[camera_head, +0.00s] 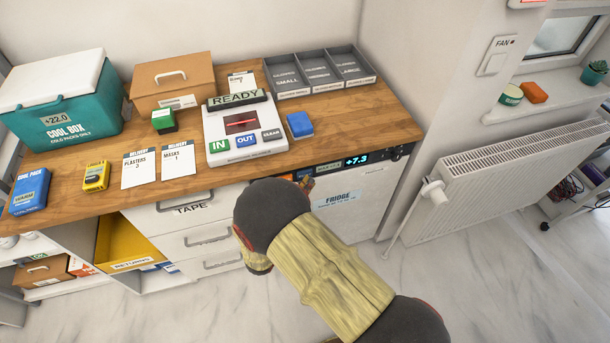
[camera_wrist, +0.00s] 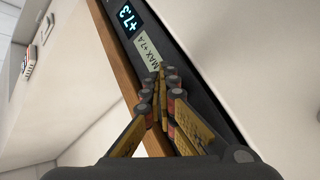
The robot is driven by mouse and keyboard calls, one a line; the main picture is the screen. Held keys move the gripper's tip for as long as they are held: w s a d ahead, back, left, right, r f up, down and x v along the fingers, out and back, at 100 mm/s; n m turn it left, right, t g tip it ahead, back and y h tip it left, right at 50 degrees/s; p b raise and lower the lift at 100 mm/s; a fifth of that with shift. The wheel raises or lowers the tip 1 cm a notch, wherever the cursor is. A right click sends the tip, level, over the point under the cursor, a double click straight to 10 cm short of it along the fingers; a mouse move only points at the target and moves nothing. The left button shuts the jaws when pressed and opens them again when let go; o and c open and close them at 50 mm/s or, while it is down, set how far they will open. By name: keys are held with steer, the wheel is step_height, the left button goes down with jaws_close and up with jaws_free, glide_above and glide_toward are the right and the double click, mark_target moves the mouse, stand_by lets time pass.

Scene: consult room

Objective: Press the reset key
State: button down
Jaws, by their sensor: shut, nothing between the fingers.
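The fridge's dark control strip (camera_head: 378,156) runs under the worktop edge. It bears a lit display reading +7.3 (camera_head: 357,160) and a pale label (camera_head: 328,168); both the display (camera_wrist: 128,20) and the label (camera_wrist: 147,48), reading about MAX +7.4, show in the wrist view. My gripper (camera_head: 308,184) is shut and empty, its fingertips (camera_wrist: 160,72) close in front of the strip beside the label; I cannot tell whether they touch. A small blue patch (camera_head: 303,174) shows by the fingertips in the head view. No key marked reset is readable; my gripper and arm cover part of the strip.
The white fridge front (camera_head: 365,200) is below the strip. On the wooden worktop (camera_head: 385,125) stand a white console (camera_head: 215,130) with IN, OUT and CLEAR keys, a blue box (camera_head: 299,125) and a grey tray (camera_head: 320,72). A radiator (camera_head: 520,165) stands right; the floor before it is clear.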

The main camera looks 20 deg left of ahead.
steer(key=shift+s+d, duration=0.3)
steer(key=shift+s, duration=0.25)
steer(key=shift+s+d, duration=0.1)
steer(key=shift+s, duration=0.05)
steer(key=s, duration=0.1)
steer(key=s+d, duration=0.2)
steer(key=s, duration=0.1)
steer(key=shift+d, duration=0.25)
stand_by(0.7)
